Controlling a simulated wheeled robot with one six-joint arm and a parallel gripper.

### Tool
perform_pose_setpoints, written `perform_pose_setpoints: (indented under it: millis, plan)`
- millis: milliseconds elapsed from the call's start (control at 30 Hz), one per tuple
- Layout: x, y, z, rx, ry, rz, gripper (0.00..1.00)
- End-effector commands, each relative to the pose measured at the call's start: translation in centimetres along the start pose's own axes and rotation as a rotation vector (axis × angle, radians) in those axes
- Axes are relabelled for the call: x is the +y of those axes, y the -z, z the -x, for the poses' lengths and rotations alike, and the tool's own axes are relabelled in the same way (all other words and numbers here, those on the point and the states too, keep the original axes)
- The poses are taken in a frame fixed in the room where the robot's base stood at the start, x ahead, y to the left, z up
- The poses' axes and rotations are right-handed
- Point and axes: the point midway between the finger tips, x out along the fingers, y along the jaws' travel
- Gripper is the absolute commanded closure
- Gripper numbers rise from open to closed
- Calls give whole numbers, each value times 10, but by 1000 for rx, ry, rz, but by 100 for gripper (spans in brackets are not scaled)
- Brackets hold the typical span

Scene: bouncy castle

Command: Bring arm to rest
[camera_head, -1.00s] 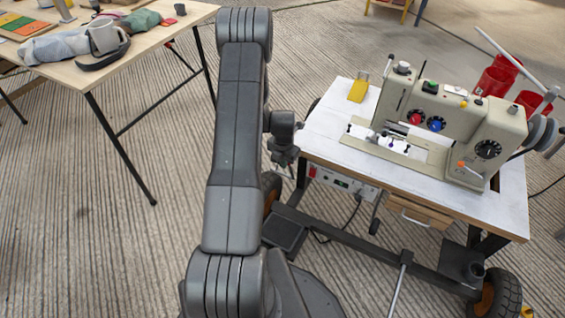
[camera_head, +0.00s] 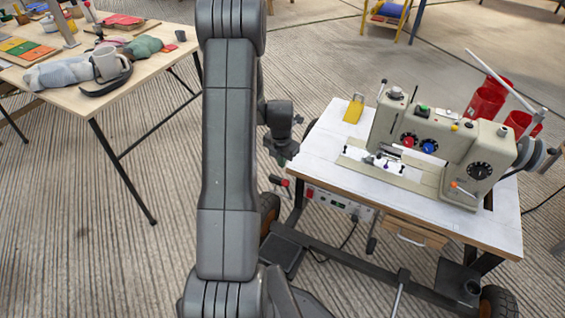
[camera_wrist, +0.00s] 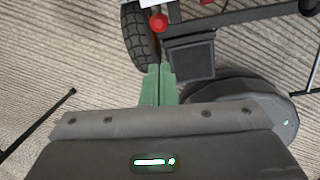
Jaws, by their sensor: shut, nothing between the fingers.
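My arm (camera_head: 228,150) rises through the middle of the head view, its dark grey links nearly upright in the picture. My gripper (camera_head: 281,160) hangs small and partly hidden beside the arm, left of the sewing table. In the wrist view, the two green fingers of my gripper (camera_wrist: 158,84) lie side by side, shut with nothing between them. They point down toward the floor, near a black wheel (camera_wrist: 140,36) and a dark square plate (camera_wrist: 190,56).
The wheeled sewing table (camera_head: 320,150) carries a cream sewing machine (camera_head: 440,135) close to the right of my gripper. A wooden table (camera_head: 90,100) with cloth and a grey mug (camera_head: 108,64) stands at left. Ribbed floor (camera_head: 90,250) lies open between.

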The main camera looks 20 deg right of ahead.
Motion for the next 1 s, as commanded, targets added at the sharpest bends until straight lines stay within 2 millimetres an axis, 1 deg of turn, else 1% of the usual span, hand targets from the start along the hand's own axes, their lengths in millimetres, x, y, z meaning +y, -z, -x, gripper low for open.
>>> perform_pose_setpoints:
  millis: [267, 367, 467, 800, 900, 1000]
  plan:
    - [0, 0, -1, 1, 0, 0, 100]
    - [0, 0, -6, 2, 1, 0, 100]
    - [0, -1, -18, 0, 0, 0, 100]
    - [1, -8, -77, -14, -8, 0, 100]
    - [2, -10, -90, -18, -10, 0, 100]
    - [2, -11, -98, -20, -12, 0, 100]
